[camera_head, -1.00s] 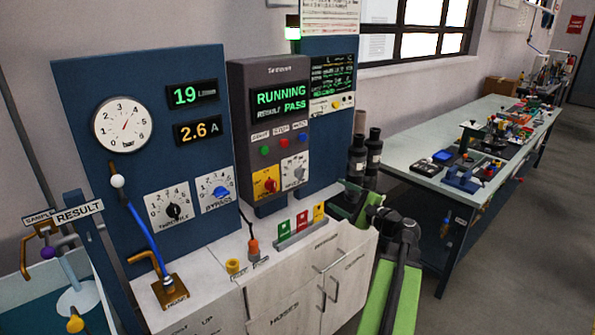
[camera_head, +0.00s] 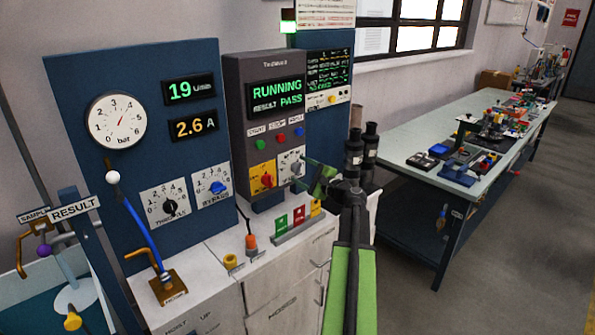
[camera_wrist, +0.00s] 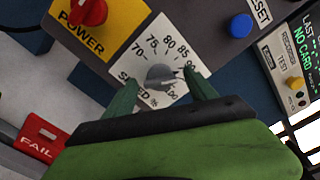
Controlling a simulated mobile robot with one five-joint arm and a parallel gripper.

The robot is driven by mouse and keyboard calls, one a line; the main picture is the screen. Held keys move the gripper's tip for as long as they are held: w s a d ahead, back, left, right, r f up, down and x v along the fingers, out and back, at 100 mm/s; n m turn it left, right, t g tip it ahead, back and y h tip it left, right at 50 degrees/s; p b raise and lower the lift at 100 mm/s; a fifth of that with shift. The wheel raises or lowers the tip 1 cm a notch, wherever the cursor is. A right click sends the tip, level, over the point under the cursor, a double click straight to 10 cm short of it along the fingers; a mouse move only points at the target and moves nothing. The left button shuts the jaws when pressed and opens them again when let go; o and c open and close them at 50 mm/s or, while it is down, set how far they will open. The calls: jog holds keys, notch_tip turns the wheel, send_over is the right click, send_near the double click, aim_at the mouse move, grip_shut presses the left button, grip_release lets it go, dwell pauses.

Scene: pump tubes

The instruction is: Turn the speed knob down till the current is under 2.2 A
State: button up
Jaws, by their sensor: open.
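The speed knob (camera_wrist: 160,77) is a grey knob on a white dial plate marked from 70 to 100 in the wrist view. Its exact setting is hard to read. In the head view it sits at the lower right of the grey control panel (camera_head: 238,110). My gripper (camera_wrist: 161,86) is open, with a green finger on each side of the knob and gaps between. In the head view my gripper (camera_head: 308,177) is just right of the dial. The current display (camera_head: 193,128) reads 2.6 A.
The red power knob (camera_wrist: 88,11) is close by on a yellow plate. Start, stop and reset buttons sit above. A red FAIL card (camera_wrist: 39,138) stands below. A flow display (camera_head: 190,89) reads 19, and the panel screen (camera_head: 277,98) shows RUNNING and PASS.

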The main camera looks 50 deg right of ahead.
jog(key=shift+w+d, duration=0.1)
jog(key=shift+w, duration=0.75)
jog(key=c, duration=1.4)
jog(key=shift+a, duration=0.2)
